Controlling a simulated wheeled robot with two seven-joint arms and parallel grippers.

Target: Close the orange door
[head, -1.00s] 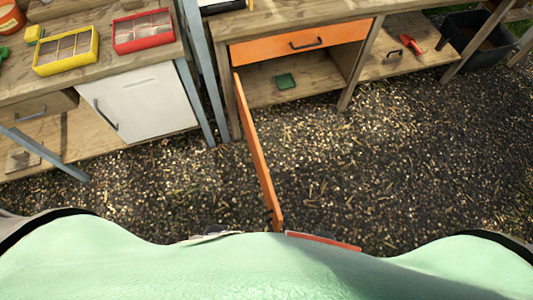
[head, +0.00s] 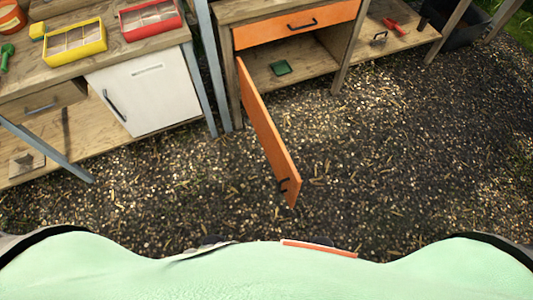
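The orange door (head: 267,133) stands wide open in the head view, hinged at the left side of the wooden cabinet and swung out toward me. Its dark handle (head: 284,186) is near the free end, low in the picture. Behind it the cabinet opening shows a wooden shelf (head: 305,72) with a small green item (head: 281,68) on it. Neither of my grippers shows in the head view, and nothing visible touches the door.
An orange drawer (head: 297,23) above the opening is shut. A white door (head: 147,92) is shut at the left, below yellow (head: 64,56) and red (head: 149,33) trays. Open gravel (head: 390,150) lies right of the orange door. A dark bin (head: 460,25) stands at the upper right.

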